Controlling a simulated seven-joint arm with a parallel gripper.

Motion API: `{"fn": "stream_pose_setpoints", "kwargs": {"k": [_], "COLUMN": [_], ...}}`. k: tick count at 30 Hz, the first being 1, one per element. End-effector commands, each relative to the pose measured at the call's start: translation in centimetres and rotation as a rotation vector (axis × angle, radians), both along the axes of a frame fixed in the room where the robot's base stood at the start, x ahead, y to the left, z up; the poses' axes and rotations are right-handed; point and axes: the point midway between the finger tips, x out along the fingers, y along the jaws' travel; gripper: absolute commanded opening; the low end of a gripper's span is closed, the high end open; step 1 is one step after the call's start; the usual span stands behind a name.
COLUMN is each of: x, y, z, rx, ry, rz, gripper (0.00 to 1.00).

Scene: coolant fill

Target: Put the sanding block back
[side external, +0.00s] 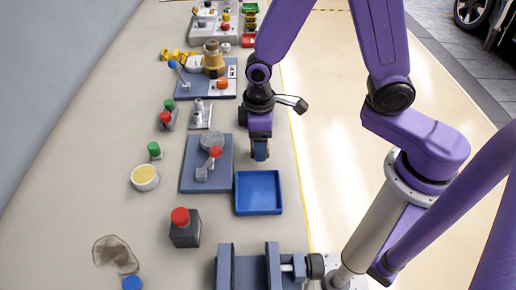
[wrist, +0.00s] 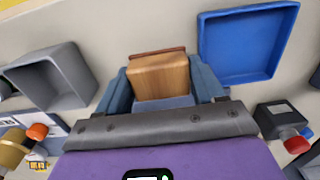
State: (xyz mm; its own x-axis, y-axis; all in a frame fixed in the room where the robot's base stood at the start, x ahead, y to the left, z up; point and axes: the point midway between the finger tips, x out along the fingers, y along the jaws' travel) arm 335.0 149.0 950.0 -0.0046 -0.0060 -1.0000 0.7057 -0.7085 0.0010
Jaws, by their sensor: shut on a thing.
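My gripper (wrist: 163,92) is shut on a wooden sanding block (wrist: 160,76) with a reddish-brown layer along its far edge. The block sits between the two blue-grey fingers. In the side view my gripper (side external: 260,150) points down over the bench, just beyond an empty blue tray (side external: 258,192). The block is mostly hidden there by the fingers. The blue tray also shows at the upper right of the wrist view (wrist: 250,45). The block is outside the tray and apart from it. I cannot tell its exact height above the bench.
A grey open box (wrist: 55,82) lies left in the wrist view. A blue-grey plate with a red-knobbed lever (side external: 216,152) stands left of my gripper. A dark box with a red button (side external: 186,230) and a vise (side external: 250,268) are nearer.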

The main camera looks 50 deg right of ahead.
Motion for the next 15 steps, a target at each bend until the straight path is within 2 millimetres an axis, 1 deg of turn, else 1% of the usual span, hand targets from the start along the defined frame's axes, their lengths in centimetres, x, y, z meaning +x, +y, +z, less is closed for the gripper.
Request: {"fn": "stream_pose_setpoints", "kwargs": {"k": [3,9,15], "x": [0.4,0.3,0.4], "y": [0.1,0.2,0.2], "z": [-1.0,-3.1,-3.6], "rx": [-0.003,-0.002,0.0], "ry": [0.003,0.002,0.0], "rz": [0.0,0.001,0.0], "gripper": [0.39,0.39,0.39]}}
